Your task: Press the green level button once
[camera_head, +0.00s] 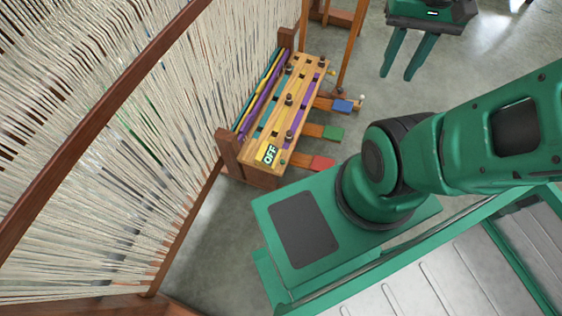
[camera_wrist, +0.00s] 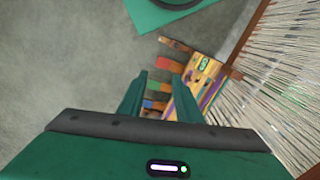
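A green pad (camera_head: 333,132) sits on the end of a wooden lever sticking out from the loom's wooden panel (camera_head: 262,168), between a red pad (camera_head: 323,163) and a blue pad (camera_head: 343,105). In the wrist view, the green pad (camera_wrist: 159,87) shows between my fingers, farther off. A small green dot (camera_head: 282,162) is also near the OFF label (camera_head: 270,153). My gripper (camera_head: 396,77) is open and empty, above and to the right of the pads in the head view. Its two fingers (camera_wrist: 160,75) are apart and touch nothing visible.
The loom's pale threads (camera_head: 90,140) and wooden frame fill the left. Dark pegs stand on the striped panel. Wooden posts (camera_head: 351,50) rise behind the blue pad. Grey floor (camera_head: 440,85) is open right of the pads. My green base is below.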

